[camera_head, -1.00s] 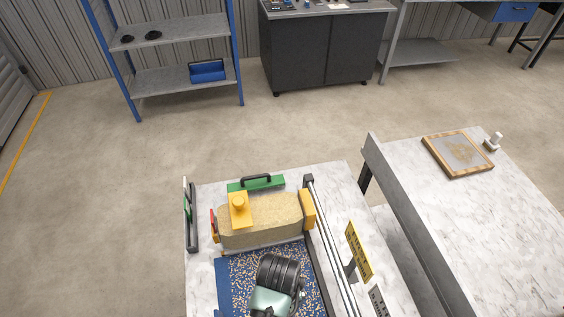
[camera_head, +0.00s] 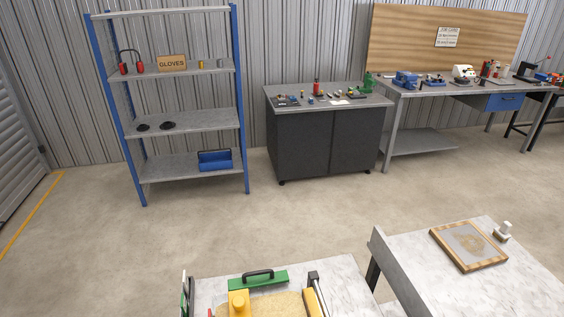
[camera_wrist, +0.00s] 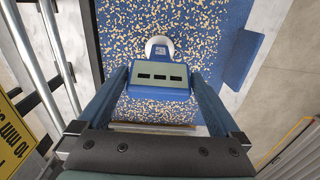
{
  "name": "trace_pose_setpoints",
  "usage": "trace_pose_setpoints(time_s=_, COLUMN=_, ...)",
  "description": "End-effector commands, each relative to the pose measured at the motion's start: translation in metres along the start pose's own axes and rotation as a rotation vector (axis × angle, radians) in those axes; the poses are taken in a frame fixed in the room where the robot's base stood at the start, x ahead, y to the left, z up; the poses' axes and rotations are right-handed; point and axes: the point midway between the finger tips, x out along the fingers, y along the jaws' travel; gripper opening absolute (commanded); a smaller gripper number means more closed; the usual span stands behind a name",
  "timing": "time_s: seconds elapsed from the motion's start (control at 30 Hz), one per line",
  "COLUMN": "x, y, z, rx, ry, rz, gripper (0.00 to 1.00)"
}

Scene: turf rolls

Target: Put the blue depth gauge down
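The blue depth gauge (camera_wrist: 160,94) is between the two fingers of my gripper (camera_wrist: 159,82) in the wrist view. I cannot tell whether the gauge touches the mat. In the head view my gripper and the gauge are out of frame.
Metal rails (camera_wrist: 58,55) and a yellow sign (camera_wrist: 12,140) stand left in the wrist view. A second table (camera_head: 480,285) holds a framed board (camera_head: 468,246).

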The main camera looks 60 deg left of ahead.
Motion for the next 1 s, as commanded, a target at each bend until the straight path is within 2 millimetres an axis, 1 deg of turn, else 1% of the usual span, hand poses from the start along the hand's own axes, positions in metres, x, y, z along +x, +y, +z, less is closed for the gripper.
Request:
trace_pose_setpoints(time_s=0.17, x=-0.002, y=0.000, z=0.000, rx=0.000, ry=0.000, rz=0.000, gripper=1.00)
trace_pose_setpoints(time_s=0.27, x=-0.007, y=0.000, z=0.000, rx=0.000, ry=0.001, rz=0.001, gripper=1.00)
trace_pose_setpoints(time_s=0.33, x=-0.015, y=0.001, z=-0.001, rx=0.000, ry=0.002, rz=0.001, gripper=1.00)
trace_pose_setpoints(time_s=0.47, x=-0.036, y=0.001, z=-0.001, rx=0.000, ry=0.004, rz=0.002, gripper=1.00)
trace_pose_setpoints(time_s=0.7, x=-0.086, y=0.001, z=-0.001, rx=0.000, ry=0.005, rz=0.003, gripper=1.00)
trace_pose_setpoints(time_s=0.8, x=-0.102, y=0.001, z=-0.001, rx=0.000, ry=0.004, rz=0.002, gripper=1.00)
trace_pose_setpoints(time_s=0.9, x=-0.114, y=0.001, z=-0.001, rx=0.000, ry=0.002, rz=0.002, gripper=1.00)
trace_pose_setpoints(time_s=1.0, x=-0.121, y=0.001, z=-0.001, rx=0.000, ry=0.001, rz=0.001, gripper=1.00)
